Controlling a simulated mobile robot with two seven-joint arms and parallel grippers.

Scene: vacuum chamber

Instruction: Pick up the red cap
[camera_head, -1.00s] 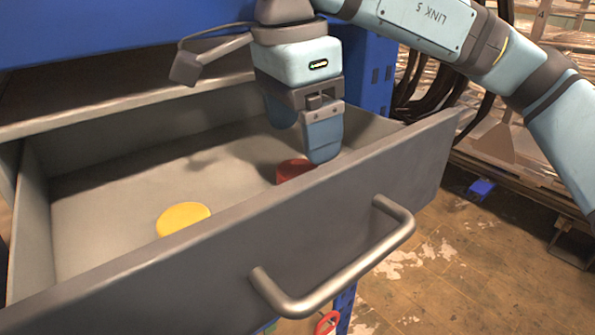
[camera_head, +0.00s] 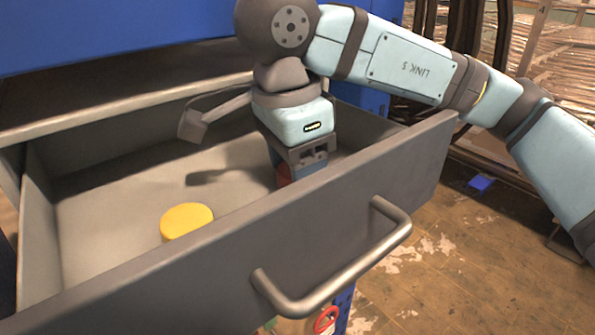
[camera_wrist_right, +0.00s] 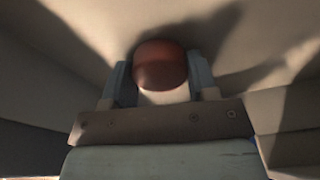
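The red cap (camera_wrist_right: 160,65) lies in the open grey drawer and sits between the two fingers of my right gripper (camera_wrist_right: 160,80) in the right wrist view. The fingers are on both sides of it, close to its edges; I cannot tell whether they press on it. In the head view my right gripper (camera_head: 303,172) is lowered behind the drawer's front wall. Only a small red part of the cap (camera_head: 283,174) shows there, the rest being hidden by the gripper and wall. My left gripper is not in view.
A yellow cap (camera_head: 187,220) lies on the drawer floor to the left of the gripper. The drawer's front wall (camera_head: 200,262) with its bar handle (camera_head: 345,272) stands close in front of the gripper. The drawer floor's left part is free.

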